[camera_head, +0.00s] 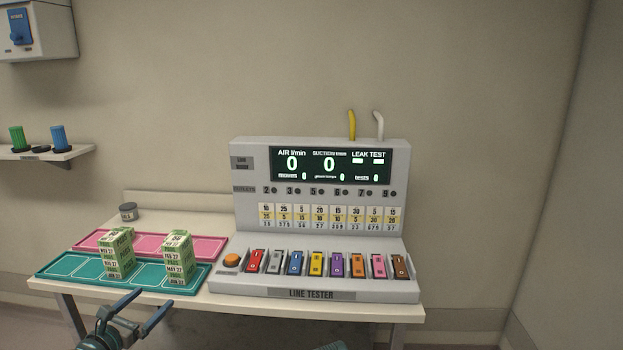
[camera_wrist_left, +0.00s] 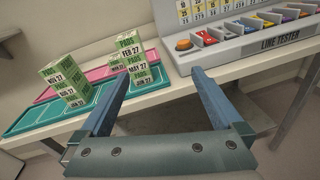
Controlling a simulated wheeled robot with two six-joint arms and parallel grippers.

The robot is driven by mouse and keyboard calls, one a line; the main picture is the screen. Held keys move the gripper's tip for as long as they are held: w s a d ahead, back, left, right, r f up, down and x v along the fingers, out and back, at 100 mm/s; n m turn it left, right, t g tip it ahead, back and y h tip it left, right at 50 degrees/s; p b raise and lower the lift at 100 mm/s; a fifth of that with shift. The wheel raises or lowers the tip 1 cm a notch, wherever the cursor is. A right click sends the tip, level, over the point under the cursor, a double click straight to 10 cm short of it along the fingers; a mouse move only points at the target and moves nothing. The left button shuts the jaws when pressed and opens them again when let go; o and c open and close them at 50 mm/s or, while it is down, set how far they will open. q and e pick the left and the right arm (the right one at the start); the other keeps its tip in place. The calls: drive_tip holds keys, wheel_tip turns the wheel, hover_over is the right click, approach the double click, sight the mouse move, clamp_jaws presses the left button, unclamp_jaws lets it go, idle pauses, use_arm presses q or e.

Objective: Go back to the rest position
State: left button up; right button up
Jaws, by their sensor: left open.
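My left gripper (camera_head: 152,300) is at the lower left of the head view, in front of the table's front edge. Its two blue fingers stand apart with nothing between them. In the left wrist view the open fingers (camera_wrist_left: 160,75) point toward the table and touch nothing. Only a small dark sliver, perhaps part of my other arm, shows at the bottom edge of the head view; no right gripper fingers are visible.
The table (camera_head: 240,303) bears a teal tray (camera_head: 60,265) and a pink tray (camera_head: 205,247), two stacks of PADS boxes (camera_head: 118,254) (camera_head: 179,258), a small grey jar (camera_head: 128,211), and the line tester (camera_head: 415,296) with coloured switches. Floor in front is partly clear.

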use_arm(q)
drive_tip(key=s+d+f+m+g+h+p, duration=0.1)
drive_tip(key=d+f+m+g, duration=0.2)
drive_tip(key=d+m, duration=0.4)
drive_tip(key=s+d+f+m+g+h+p, duration=0.1)
drive_tip(key=d+f+m+g+h, duration=0.2)
drive_tip(key=d, duration=0.6)
drive_tip(key=s+d+f+m+g, duration=0.1)
drive_tip(key=d+f+m+g, duration=0.3)
drive_tip(key=d+m, duration=0.4)
drive_tip(key=s+d+f+m+g+y+p, duration=0.1)
drive_tip(key=s+d+f+m+g+y, duration=0.1)
drive_tip(key=s+m, duration=0.5)
drive_tip(key=s+d+f+m+g+y+p, duration=0.1)
drive_tip(key=s+d+f+m+g+y, duration=0.2)
drive_tip(key=m, duration=0.7)
drive_tip(key=s+d+g+y, duration=0.2)
drive_tip(key=s+d+y, duration=0.1)
drive_tip(key=d+y, duration=0.1)
drive_tip(key=shift+s+p, duration=0.35)
drive_tip(key=shift+s, duration=0.05)
